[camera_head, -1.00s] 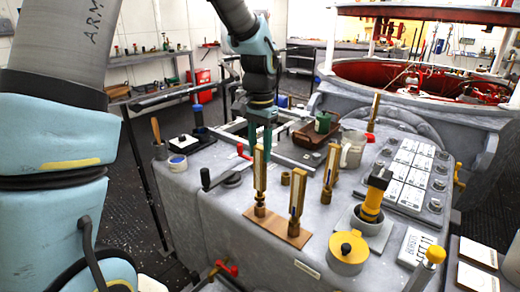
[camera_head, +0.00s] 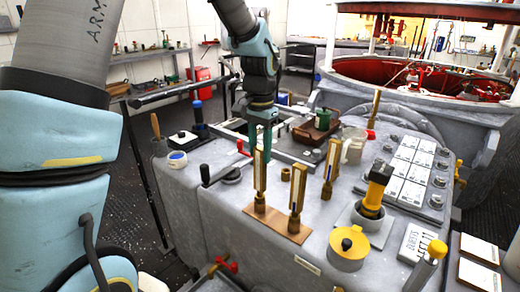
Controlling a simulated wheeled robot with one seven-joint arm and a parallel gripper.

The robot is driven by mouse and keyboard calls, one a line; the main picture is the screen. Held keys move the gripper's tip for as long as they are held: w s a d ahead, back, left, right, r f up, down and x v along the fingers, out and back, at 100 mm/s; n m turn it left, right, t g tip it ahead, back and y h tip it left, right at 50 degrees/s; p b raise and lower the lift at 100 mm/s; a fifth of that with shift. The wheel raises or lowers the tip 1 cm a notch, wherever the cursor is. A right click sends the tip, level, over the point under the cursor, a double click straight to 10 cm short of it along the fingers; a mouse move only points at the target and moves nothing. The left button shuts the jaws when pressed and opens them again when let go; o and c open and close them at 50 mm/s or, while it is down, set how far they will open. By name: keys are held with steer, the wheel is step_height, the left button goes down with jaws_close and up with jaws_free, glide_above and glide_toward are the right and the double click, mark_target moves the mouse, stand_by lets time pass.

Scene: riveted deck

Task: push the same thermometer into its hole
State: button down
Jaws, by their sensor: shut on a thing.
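The left thermometer (camera_head: 259,182) is a tall brass-cased piece with a pale face. The tips are partly hidden behind the thermometer. A second similar thermometer (camera_head: 297,193) stands at the right part of the board. A third thermometer (camera_head: 330,172) stands on the grey deck behind the board, and a fourth thermometer (camera_head: 374,112) is farther back. The hole under the held thermometer is hidden.
A yellow pot (camera_head: 348,248) and a black-and-yellow cylinder (camera_head: 376,190) stand at the right. A brown tray (camera_head: 304,134) with a green jar (camera_head: 323,118) is behind. Bare deck lies left of the board.

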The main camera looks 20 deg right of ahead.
steer(key=shift+f, duration=0.2)
steer(key=shift+c, duration=1.8)
jaws_free()
step_height(320, 180, up, 11)
steer(key=shift+f+b, duration=0.15)
steer(key=shift+b, duration=0.5)
steer(key=s+a+f+n, duration=0.1)
steer(key=a+f+n, duration=0.2)
steer(key=a, duration=0.7)
steer(key=s+a+f+n+t, duration=0.1)
steer(key=a+f+n, duration=0.3)
steer(key=a, duration=0.6)
steer(key=s+a+f+n, duration=0.2)
steer(key=a+f+n, duration=0.1)
steer(key=a, duration=0.7)
steer(key=shift+f+n+t+p, duration=0.3)
steer(key=shift+f+n+p, duration=0.05)
steer(key=shift+n+p, duration=0.15)
